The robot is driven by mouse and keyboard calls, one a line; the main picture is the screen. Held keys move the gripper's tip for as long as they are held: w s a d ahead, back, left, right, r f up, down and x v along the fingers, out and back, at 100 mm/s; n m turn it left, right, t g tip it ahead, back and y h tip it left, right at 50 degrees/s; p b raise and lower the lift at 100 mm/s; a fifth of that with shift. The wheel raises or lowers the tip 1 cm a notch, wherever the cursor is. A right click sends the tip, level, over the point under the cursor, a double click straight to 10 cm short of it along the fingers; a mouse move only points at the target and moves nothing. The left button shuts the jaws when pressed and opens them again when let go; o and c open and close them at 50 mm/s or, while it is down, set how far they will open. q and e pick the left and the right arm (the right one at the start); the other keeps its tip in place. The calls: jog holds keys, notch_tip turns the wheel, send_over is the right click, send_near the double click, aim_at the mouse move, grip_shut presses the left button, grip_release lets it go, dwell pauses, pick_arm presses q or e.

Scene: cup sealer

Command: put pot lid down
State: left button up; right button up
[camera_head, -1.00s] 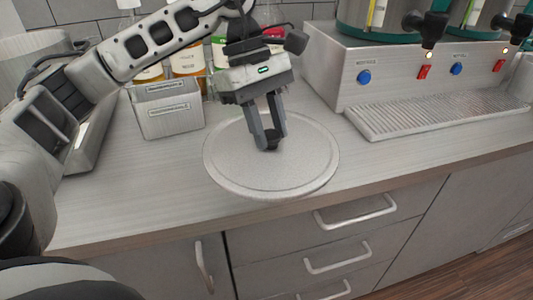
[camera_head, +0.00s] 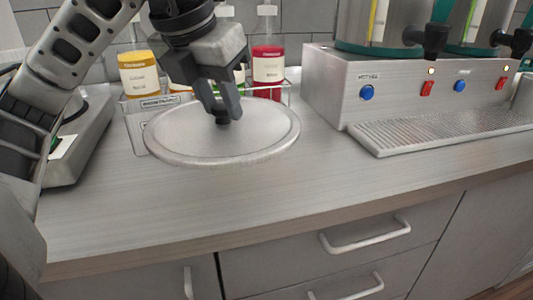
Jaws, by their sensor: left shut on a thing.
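The pot lid (camera_head: 260,140) is a round, flat grey metal disc with a small dark knob in its middle. My left gripper (camera_head: 222,117) comes in from the upper left and is shut on that knob from above. The lid looks roughly level and covers part of the bin and bottle rack behind it. I cannot tell exactly how high it is above the counter (camera_head: 270,200). My right gripper is not in view.
Behind the lid stand a yellow-orange bottle (camera_head: 140,72) and a red bottle (camera_head: 268,68) in a rack. A steel dispenser (camera_head: 335,85) with a ribbed drip tray (camera_head: 440,130) stands at the right. The counter's front strip is clear.

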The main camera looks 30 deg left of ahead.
aim_at(251, 107)
pick_arm(q)
jog(key=w+f, duration=0.1)
jog(key=w, duration=0.1)
jog(key=w+f, duration=0.1)
jog(key=w, duration=0.1)
jog(key=w+f, duration=0.1)
jog(key=w, duration=0.1)
jog(key=shift+w, duration=0.4)
jog(key=w+f, duration=0.1)
jog(key=f, duration=0.1)
jog(key=w+f, duration=0.2)
jog(key=shift+w+f, duration=0.25)
jog(key=x, duration=0.4)
jog(key=shift+s, duration=0.15)
jog(key=shift+f+b, duration=0.3)
jog(key=shift+f, duration=0.1)
jog(key=shift+d, duration=0.1)
jog(key=shift+f, duration=0.1)
